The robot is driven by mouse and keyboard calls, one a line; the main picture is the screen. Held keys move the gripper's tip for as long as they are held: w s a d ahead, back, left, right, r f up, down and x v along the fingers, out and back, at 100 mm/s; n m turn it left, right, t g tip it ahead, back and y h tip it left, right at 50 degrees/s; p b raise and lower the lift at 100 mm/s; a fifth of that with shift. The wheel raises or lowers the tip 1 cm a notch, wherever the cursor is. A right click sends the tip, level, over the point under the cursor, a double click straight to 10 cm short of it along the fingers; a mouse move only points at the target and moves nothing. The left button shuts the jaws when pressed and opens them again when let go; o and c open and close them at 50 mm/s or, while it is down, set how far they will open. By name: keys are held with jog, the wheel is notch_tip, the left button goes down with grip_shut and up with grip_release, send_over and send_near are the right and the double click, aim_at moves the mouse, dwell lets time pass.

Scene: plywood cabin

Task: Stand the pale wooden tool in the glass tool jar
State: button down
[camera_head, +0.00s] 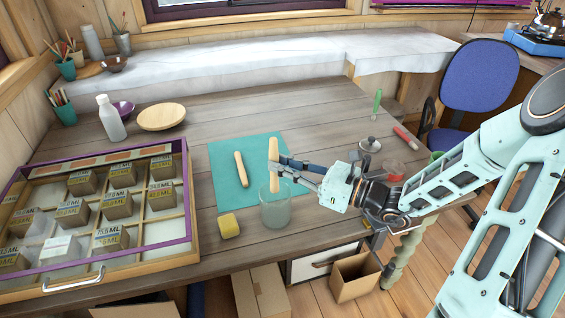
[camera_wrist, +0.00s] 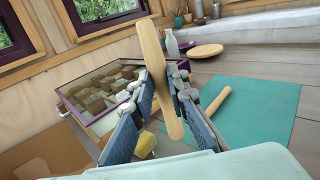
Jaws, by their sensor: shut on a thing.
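A pale wooden tool (camera_head: 274,152) stands nearly upright in my gripper (camera_head: 281,167), held around its middle. In the wrist view the same tool (camera_wrist: 152,48) is between the fingers of my gripper (camera_wrist: 165,84), its lower part reaching down between them. The glass tool jar (camera_head: 275,211) stands on the table in front of the mat. The tool's lower end shows at the jar's rim in the head view; I cannot tell whether it is inside, above or behind it. I cannot make out the jar in the wrist view.
A second pale wooden piece (camera_head: 241,169) lies on the teal mat (camera_head: 226,192). A yellow block (camera_head: 229,226) sits left of the jar. A purple-framed case (camera_head: 188,200) fills the left side.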

jog(key=shift+f+b, duration=1.95)
jog(key=shift+f, duration=1.25)
jog(key=c, duration=1.8)
grip_release()
jog(key=shift+d, duration=0.1)
jog(key=v, duration=1.2)
